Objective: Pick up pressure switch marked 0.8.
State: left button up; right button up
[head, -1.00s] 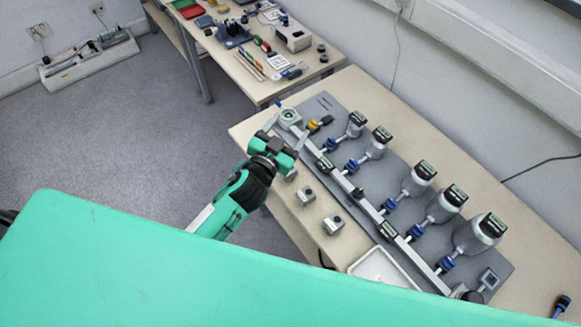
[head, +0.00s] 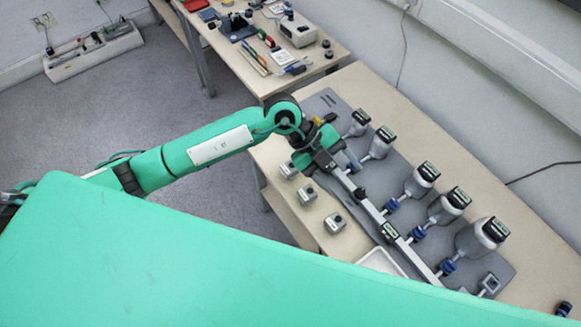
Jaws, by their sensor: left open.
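Three small grey box-shaped switches stand in a row along the table's near-left edge: the far switch (head: 288,170), the middle switch (head: 307,194) and the near switch (head: 335,223). Their markings are too small to read, so I cannot tell which is 0.8. My left gripper (head: 328,160) is open and appears empty, above the far end of the grey board, up and to the right of the far switch. My wrist partly hides its fingers and the board's far fittings. My right gripper is not in view.
The grey board (head: 405,170) carries a long pipe with several valves and silver gauge vessels (head: 418,179). A white tray (head: 380,262) lies at the near end. A second table (head: 262,85) with tools stands behind. My green body covers the lower picture.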

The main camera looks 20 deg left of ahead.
pick_arm(q)
jog(key=w+a+f+y, duration=0.3)
jog(key=a+y, duration=0.2)
jog(key=a, duration=0.1)
jog(key=n+t+y, duration=0.2)
jog(key=n+y, duration=0.1)
jog(key=y, duration=0.1)
send_over(289, 167)
jog(key=f, duration=0.2)
jog(key=f+p, duration=0.1)
jog(key=f, duration=0.5)
jog(key=shift+s+a, duration=0.2)
jog(key=shift+a, duration=0.1)
jog(key=f, duration=0.1)
jog(key=f+p, duration=0.1)
jog(key=f, duration=0.1)
jog(key=f+p, duration=0.1)
jog(key=shift+w+d+f, duration=0.15)
jog(key=shift+w+d, duration=0.1)
jog(key=shift+d, duration=0.05)
jog(key=shift+f, duration=0.55)
jog(key=c, duration=1.2)
jog(key=shift+r, duration=0.1)
